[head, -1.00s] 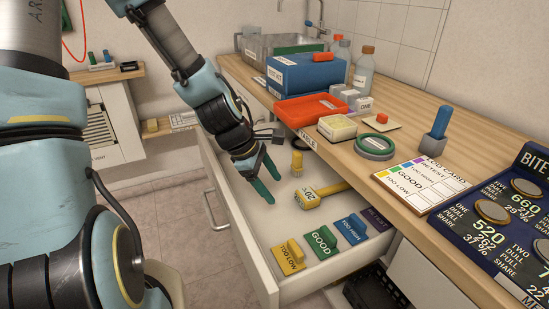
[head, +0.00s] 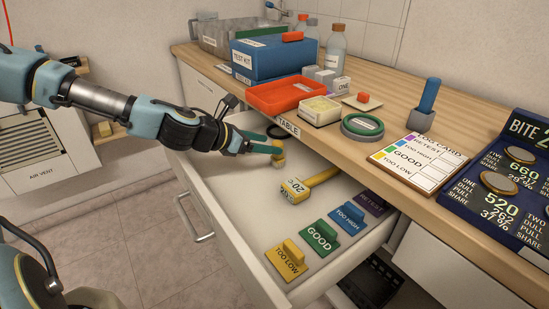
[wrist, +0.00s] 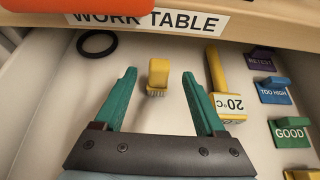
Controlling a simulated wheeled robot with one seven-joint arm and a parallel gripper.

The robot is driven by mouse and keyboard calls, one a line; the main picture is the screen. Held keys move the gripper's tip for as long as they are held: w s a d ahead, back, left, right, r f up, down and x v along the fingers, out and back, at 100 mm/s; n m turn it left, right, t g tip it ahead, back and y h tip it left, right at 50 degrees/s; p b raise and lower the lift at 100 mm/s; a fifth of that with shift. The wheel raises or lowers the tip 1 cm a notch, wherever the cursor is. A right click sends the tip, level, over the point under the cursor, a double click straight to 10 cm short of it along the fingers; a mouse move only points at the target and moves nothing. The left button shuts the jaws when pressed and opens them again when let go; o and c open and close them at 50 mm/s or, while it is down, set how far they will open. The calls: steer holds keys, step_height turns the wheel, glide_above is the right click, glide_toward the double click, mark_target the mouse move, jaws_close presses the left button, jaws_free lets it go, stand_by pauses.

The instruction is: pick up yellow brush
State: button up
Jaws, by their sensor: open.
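The yellow brush (wrist: 158,74) is a small block with pale bristles, lying in the open drawer. In the wrist view it sits between and a little beyond the tips of my open green fingers (wrist: 163,82). In the head view the brush (head: 278,158) shows at the fingertips of my gripper (head: 266,147), partly hidden by them. The gripper is open and holds nothing. I cannot tell from these frames whether a finger touches the brush.
A yellow-handled tool marked with a temperature (head: 310,185) lies right of the brush. A black ring (wrist: 97,43) lies at the left. Several coloured label blocks (head: 320,237) line the drawer's near end. The work table edge (wrist: 190,22) overhangs the drawer's back.

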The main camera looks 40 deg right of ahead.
steer(key=shift+p+x, duration=0.4)
steer(key=shift+x, duration=3.5)
steer(key=shift+r, duration=0.15)
jaws_close()
